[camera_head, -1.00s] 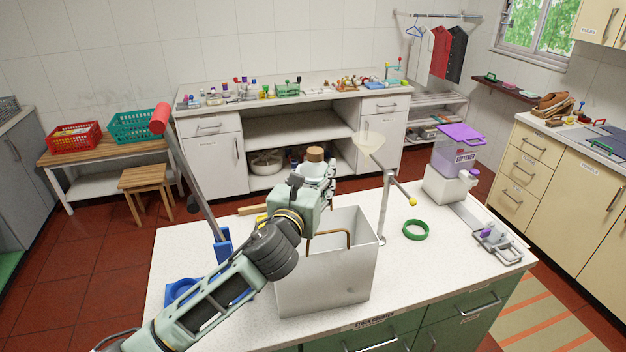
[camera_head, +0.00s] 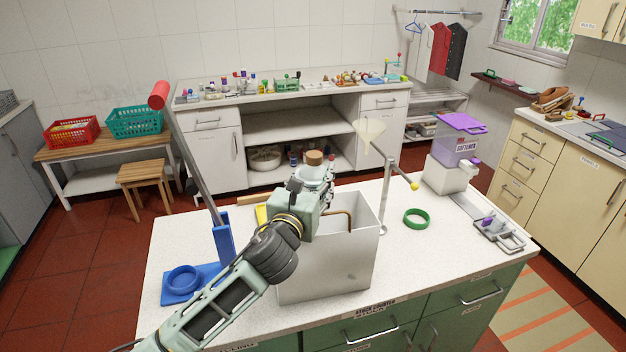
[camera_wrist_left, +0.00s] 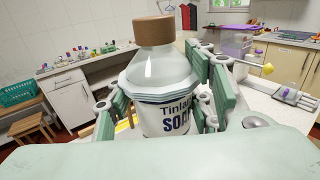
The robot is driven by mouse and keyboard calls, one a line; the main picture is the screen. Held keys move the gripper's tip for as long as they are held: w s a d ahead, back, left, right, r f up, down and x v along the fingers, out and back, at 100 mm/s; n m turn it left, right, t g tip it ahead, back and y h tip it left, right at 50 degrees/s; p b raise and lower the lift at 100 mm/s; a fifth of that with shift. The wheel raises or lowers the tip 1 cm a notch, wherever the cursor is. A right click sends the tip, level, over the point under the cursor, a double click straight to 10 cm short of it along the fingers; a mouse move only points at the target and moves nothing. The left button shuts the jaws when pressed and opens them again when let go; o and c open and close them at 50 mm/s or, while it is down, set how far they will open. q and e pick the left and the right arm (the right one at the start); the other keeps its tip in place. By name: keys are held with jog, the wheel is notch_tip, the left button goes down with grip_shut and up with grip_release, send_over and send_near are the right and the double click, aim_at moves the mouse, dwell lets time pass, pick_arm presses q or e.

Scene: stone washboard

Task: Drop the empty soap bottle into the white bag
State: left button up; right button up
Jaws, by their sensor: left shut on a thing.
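The soap bottle is clear with a brown cap (camera_head: 314,157) and a white label reading "SOAP". In the left wrist view the bottle (camera_wrist_left: 163,72) stands upright between the fingers and looks see-through above the label. My left gripper (camera_head: 321,180) is shut around it; the fingers also show in the left wrist view (camera_wrist_left: 165,98). The white bag (camera_head: 330,268), a boxy open-topped bag with a brown handle, stands on the counter. The gripper and bottle are above the bag's back left rim; the gripper hides part of the opening. My right gripper is not in view.
A green ring (camera_head: 416,219) and a softener dispenser (camera_head: 455,160) are further right. A blue stand (camera_head: 224,243) with a tall pole is at left.

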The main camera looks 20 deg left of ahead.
pick_arm(q)
jog(key=o, duration=1.1)
jog(key=shift+s, duration=0.15)
jog(key=s, duration=1.1)
jog(key=shift+s, duration=0.35)
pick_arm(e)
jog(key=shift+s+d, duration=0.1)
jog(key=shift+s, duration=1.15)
